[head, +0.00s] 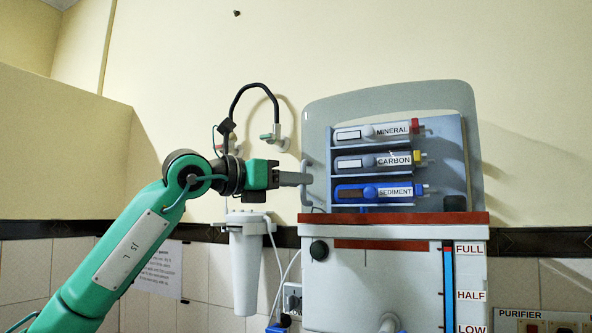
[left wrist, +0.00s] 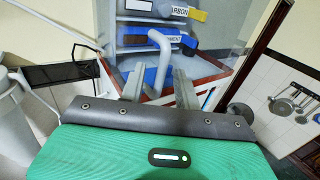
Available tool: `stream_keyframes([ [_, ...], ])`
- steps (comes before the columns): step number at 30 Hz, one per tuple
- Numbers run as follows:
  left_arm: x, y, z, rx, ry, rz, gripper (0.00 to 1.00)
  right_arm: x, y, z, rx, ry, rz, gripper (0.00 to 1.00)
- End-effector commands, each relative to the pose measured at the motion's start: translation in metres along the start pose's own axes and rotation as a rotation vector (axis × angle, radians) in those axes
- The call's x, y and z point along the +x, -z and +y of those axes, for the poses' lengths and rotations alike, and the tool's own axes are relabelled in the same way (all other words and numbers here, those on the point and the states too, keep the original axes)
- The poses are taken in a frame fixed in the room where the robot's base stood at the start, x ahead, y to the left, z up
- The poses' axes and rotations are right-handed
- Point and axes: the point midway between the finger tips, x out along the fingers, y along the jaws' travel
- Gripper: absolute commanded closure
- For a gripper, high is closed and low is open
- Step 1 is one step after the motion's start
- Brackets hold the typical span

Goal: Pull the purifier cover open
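The purifier (head: 395,270) stands against the wall, with a pale grey cover panel (head: 390,97) around its cartridge bay. A grey bar handle (head: 307,165) sits at the left edge of the cover, and it also shows as a bent bar in the left wrist view (left wrist: 160,48). My left gripper (head: 304,179) reaches the handle from the left. In the left wrist view its two fingers (left wrist: 160,88) are apart, with the handle between them. Some room shows beside the handle, and contact cannot be told. My right gripper is not in view.
Cartridges labelled mineral (head: 355,133), carbon (head: 355,162) and sediment (head: 355,192) lie stacked in the bay. A white filter housing (head: 246,265) hangs below my left gripper. A black hose (head: 250,88) curves above it. A level gauge (head: 449,285) is on the purifier's front.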

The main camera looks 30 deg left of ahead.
Motion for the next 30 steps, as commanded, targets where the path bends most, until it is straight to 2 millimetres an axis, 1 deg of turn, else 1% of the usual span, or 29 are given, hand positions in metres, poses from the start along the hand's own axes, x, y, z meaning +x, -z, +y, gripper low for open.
stream_keyframes([
  [3,0.007,-0.001,0.000,0.000,0.000,-0.001,0.68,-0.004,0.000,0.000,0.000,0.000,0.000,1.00],
  [11,0.008,0.000,0.000,0.000,0.001,-0.001,0.68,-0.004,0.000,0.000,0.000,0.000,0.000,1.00],
  [12,0.008,0.000,0.000,0.000,0.001,-0.001,0.70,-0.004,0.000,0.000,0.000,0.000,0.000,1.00],
  [14,0.008,0.000,0.000,0.000,0.001,-0.001,0.81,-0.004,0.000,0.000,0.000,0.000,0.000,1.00],
  [15,0.008,0.000,0.000,0.000,0.001,-0.001,0.89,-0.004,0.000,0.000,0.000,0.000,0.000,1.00],
  [17,0.008,0.000,0.000,0.000,0.001,-0.001,1.00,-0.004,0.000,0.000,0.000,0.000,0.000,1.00],
  [25,0.008,0.000,-0.001,0.000,-0.001,-0.001,1.00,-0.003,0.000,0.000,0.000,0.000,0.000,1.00],
  [30,0.010,0.002,-0.012,0.003,-0.014,-0.001,1.00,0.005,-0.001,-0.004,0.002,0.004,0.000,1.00],
])
